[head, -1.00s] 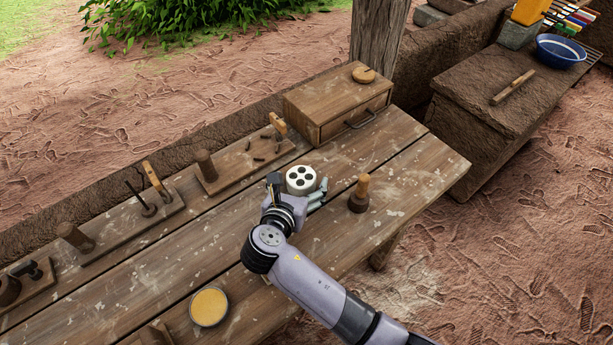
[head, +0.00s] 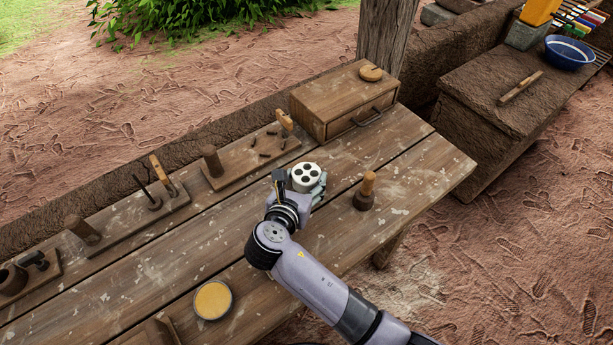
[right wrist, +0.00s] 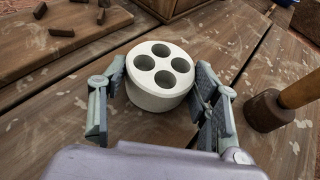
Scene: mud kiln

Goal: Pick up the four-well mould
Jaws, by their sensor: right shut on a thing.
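The four-well mould (head: 305,176) is a short white cylinder with dark round wells in its top. It is upright on or just above the wooden bench; I cannot tell which. In the right wrist view the mould (right wrist: 158,78) sits between the two fingers of my right gripper (right wrist: 160,95). The gripper (head: 299,186) is shut on the mould's sides, and the wells face up. My left gripper is not in view.
A wooden-handled tool (head: 366,191) stands close to the right. A drawer box (head: 345,100) is behind, and a board with dark pieces (head: 240,160) lies behind left. A round yellow-filled dish (head: 212,300) is at the front. Bench planks (head: 420,160) at right are clear.

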